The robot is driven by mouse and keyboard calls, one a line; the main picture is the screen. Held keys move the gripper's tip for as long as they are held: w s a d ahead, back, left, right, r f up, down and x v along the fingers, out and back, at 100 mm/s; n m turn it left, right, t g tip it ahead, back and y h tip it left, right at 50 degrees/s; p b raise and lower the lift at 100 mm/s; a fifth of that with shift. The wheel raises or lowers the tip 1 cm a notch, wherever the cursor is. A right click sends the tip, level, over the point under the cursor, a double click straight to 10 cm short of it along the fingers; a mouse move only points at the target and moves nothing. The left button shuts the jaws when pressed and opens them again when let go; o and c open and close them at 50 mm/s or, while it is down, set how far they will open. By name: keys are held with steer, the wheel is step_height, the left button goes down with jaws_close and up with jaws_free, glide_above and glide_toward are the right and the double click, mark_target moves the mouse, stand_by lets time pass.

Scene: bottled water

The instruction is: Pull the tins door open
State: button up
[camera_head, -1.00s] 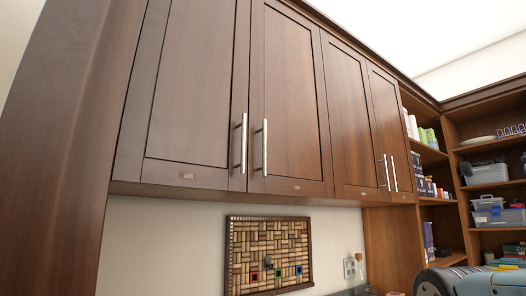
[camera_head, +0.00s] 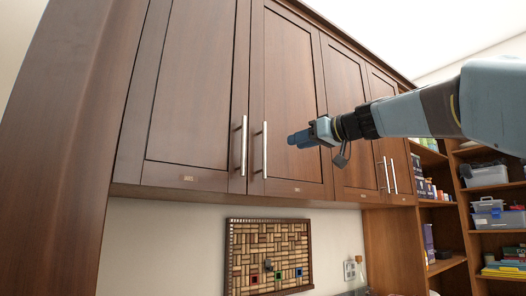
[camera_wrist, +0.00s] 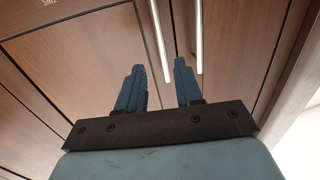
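The tins door (camera_wrist: 90,50) shows in the wrist view, with a small label, upside down, that reads TINS. Its bar handle (camera_wrist: 160,38) lies ahead of and between my two blue fingers. In the head view this matches the second door from the left (camera_head: 292,90), shut, with its upright metal handle (camera_head: 264,150) at its left edge; the label there is too small to read. My gripper (camera_head: 290,139) is in front of this door, right of the handle in the picture. It also shows in the wrist view (camera_wrist: 159,64), open, its fingers apart and holding nothing.
The neighbouring left door (camera_head: 195,90) is shut, and its handle (camera_head: 244,146) stands close beside the tins handle. More shut doors are to the right. A cork board (camera_head: 268,256) hangs below. Open shelves with boxes stand at the right.

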mark_target(264, 149)
steer(key=x, duration=1.4)
steer(key=shift+r, duration=0.4)
steer(key=shift+s, duration=0.1)
steer(key=shift+c, duration=0.2)
jaws_close()
